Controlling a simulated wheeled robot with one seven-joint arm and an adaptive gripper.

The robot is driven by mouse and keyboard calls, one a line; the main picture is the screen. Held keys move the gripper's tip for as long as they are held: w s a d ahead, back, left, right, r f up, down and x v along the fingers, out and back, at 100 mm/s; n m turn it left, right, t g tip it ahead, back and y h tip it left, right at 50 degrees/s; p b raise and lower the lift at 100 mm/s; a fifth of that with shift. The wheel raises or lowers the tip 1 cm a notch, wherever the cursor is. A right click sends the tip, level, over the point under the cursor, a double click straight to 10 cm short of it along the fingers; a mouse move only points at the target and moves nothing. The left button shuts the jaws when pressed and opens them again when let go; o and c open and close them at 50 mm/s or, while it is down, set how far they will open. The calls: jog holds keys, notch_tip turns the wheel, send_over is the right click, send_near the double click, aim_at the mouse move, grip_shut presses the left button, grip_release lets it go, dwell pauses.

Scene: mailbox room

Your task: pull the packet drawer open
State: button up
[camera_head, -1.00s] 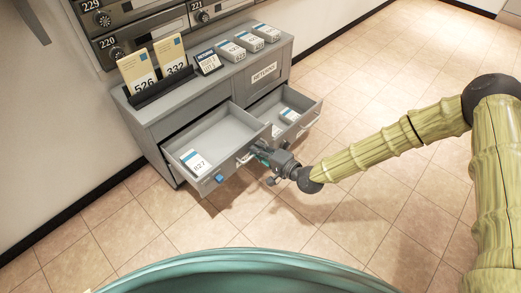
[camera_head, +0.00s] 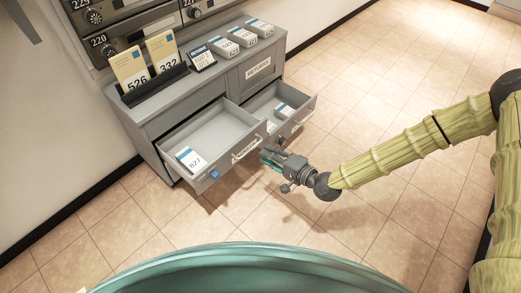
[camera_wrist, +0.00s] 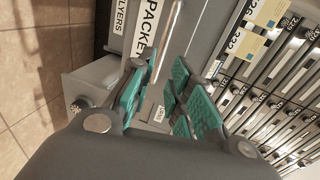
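The packet drawer (camera_head: 213,172) is pulled out at the left of the grey cabinet, with a label on its front. In the wrist view, its front shows a "PACKET" label (camera_wrist: 148,25) and a bar handle (camera_wrist: 166,38). A white and blue packet marked 827 (camera_head: 190,158) lies inside it. My gripper (camera_head: 268,156) is just off the right end of the drawer front in the head view. Its teal-padded fingers, also in the wrist view (camera_wrist: 160,88), are spread, with the handle beyond their tips and nothing held between them.
A second drawer (camera_head: 303,113) to the right is also open, holding a packet. A "RETURNS" panel (camera_head: 258,68) is above it. Cards and several packet stacks (camera_head: 242,36) stand on the cabinet top. Mailboxes line the wall behind. The tiled floor (camera_head: 390,110) at right is clear.

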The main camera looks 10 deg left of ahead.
jog(key=v, duration=0.4)
jog(key=shift+s+d, duration=0.1)
dwell(0.5)
jog(key=s+d+f+n+g+h, duration=0.1)
jog(key=s+d+f+g+h, duration=0.2)
jog(key=s+f, duration=0.45)
jog(key=s+d+f+n+g+h, duration=0.1)
jog(key=s+d+f+n+h, duration=0.15)
jog(key=s+d+f, duration=0.45)
jog(key=s+d+n+g+h+p, duration=0.2)
jog(key=s+d+g+h, duration=0.2)
jog(key=s+d+h, duration=0.8)
jog(key=s+d+r+y+p, duration=0.1)
jog(key=d+r+y+p, duration=0.1)
jog(key=r+p, duration=1.6)
jog(key=s+d+r+y+p, duration=0.2)
jog(key=r+p, duration=1.7)
jog(key=r, duration=0.1)
jog(key=shift+s+d, duration=0.2)
jog(key=shift+d, duration=0.2)
